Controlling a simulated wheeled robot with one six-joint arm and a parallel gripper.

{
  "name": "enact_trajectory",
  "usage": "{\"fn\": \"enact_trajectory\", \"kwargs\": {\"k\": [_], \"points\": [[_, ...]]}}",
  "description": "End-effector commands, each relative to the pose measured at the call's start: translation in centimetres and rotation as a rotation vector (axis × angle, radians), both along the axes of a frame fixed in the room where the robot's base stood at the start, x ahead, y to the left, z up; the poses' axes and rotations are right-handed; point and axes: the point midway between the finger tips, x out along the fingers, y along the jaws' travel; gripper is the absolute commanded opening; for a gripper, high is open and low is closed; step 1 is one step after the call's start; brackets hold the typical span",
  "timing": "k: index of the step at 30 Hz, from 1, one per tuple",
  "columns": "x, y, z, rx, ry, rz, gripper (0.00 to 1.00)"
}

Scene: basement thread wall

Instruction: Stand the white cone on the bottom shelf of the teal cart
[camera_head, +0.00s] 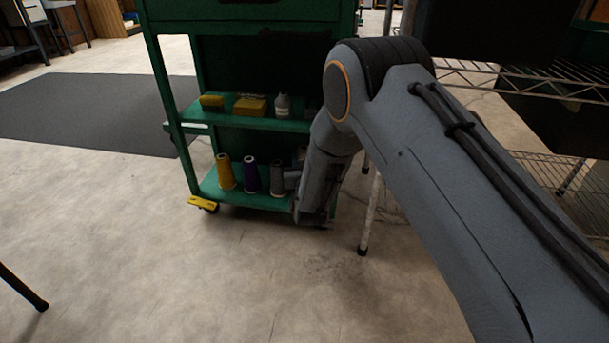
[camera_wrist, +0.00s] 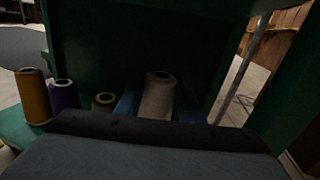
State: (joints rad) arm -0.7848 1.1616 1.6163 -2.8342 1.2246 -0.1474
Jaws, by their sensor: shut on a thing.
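The teal cart (camera_head: 177,115) looks dark green and stands ahead, with its bottom shelf (camera_head: 262,201) near the floor. My gripper (camera_wrist: 157,101) is shut on the white cone (camera_wrist: 158,94), which looks pale beige in the dim light. The cone is upright between the two blue fingers, at the right part of the bottom shelf. Its base is hidden behind my wrist, so I cannot tell whether it touches the shelf. In the head view my arm hides the cone and fingers.
A yellow cone (camera_head: 225,172), a purple cone (camera_head: 250,176) and a grey cone (camera_head: 277,179) stand left of my gripper on the bottom shelf. The middle shelf (camera_head: 232,121) above holds yellow boxes (camera_head: 249,105) and a bottle (camera_head: 282,106). A wire rack (camera_head: 555,88) stands right.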

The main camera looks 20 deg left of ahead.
Motion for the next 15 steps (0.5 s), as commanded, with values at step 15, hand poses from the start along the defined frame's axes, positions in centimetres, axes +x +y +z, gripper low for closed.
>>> {"fn": "enact_trajectory", "kwargs": {"k": [15], "points": [[-0.2,0.1,-4.7,-0.002,0.002,0.003,0.0]]}}
